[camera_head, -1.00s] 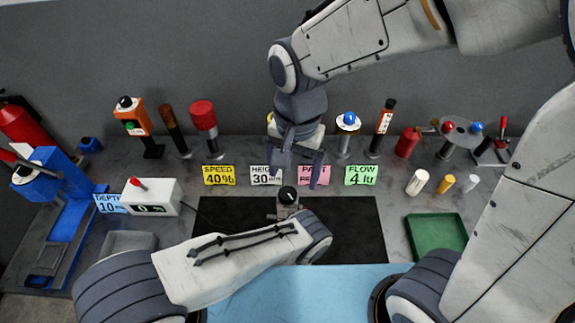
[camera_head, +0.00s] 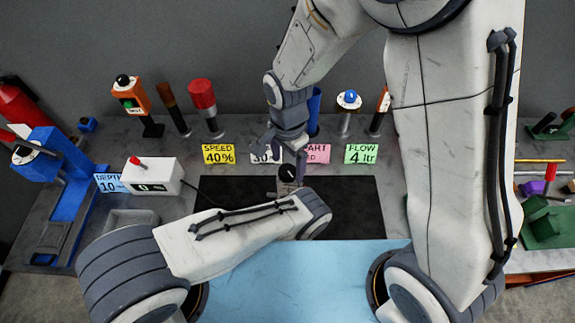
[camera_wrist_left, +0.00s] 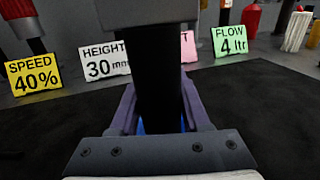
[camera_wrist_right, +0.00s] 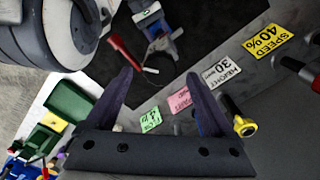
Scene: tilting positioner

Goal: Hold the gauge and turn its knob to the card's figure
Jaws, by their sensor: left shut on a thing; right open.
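My left gripper (camera_wrist_left: 160,110) is shut on a dark upright body (camera_wrist_left: 160,75), likely the gauge. In the head view a round black knob (camera_head: 287,172) tops it over the black mat (camera_head: 350,205); its lower part is hidden by my left arm. My right gripper (camera_head: 284,152) is open and empty, just behind and above the knob, in front of the cards; its fingers also show in the right wrist view (camera_wrist_right: 160,80). Cards read SPEED 40% (camera_head: 219,154), HEIGHT 30 mm (camera_wrist_left: 105,60) and FLOW 4 ltr (camera_head: 362,153). A pink card (camera_head: 319,153) is partly covered.
A white box (camera_head: 155,175) with a red lever and small display stands left; a dark cable runs from it onto the mat. A DEPTH 10 card (camera_head: 108,183) leans beside it. Several upright tools line the back.

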